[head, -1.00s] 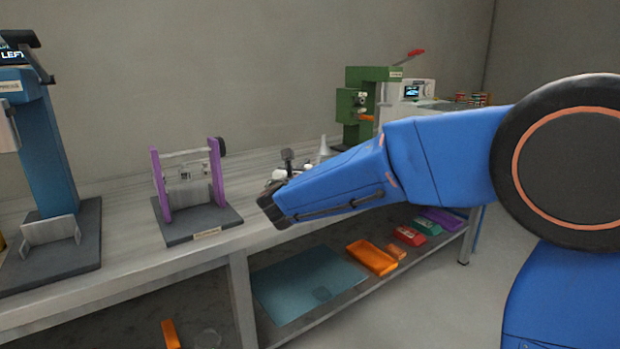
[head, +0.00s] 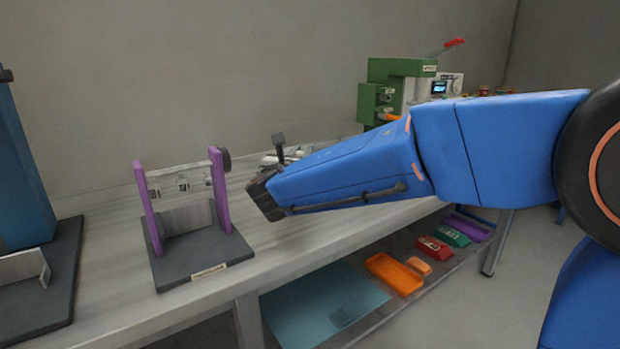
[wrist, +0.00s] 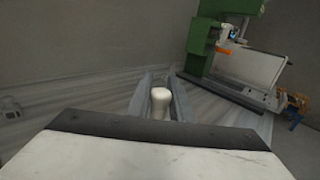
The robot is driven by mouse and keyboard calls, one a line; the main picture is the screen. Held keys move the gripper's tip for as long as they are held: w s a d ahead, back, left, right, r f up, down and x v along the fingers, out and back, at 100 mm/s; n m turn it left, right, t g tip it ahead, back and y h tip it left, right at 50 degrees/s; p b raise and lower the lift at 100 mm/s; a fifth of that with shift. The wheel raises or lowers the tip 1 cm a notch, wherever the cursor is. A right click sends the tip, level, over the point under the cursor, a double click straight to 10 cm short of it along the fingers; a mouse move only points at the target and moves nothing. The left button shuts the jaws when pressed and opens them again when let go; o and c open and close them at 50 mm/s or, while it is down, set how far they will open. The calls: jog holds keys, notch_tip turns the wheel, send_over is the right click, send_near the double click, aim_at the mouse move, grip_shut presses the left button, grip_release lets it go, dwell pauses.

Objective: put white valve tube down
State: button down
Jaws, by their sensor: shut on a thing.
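The white valve tube (wrist: 160,102) shows in the wrist view as a pale rounded end between the two grey fingers. My gripper (wrist: 161,96) is shut on it, over the grey bench top. In the head view my blue arm reaches in from the right, with its dark wrist end (head: 264,196) above the bench, right of the purple-posted stand. The arm hides the fingers and the tube in the head view. I cannot tell the tube's height above the bench.
A green press (head: 372,98) stands at the back right. The lower shelf holds a teal sheet (head: 325,310) and an orange tray (head: 393,273). Bare bench top (head: 320,222) lies in front of my arm.

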jog(key=shift+f, duration=3)
jog(key=shift+f, duration=0.1)
jog(key=c, duration=1.6)
grip_release()
jog(key=shift+s, duration=0.3)
jog(key=s, duration=0.3)
jog(key=s+a, duration=0.1)
jog(key=s, duration=0.3)
jog(key=s+a, duration=0.1)
jog(key=s, duration=0.3)
jog(key=shift+s+a, duration=0.1)
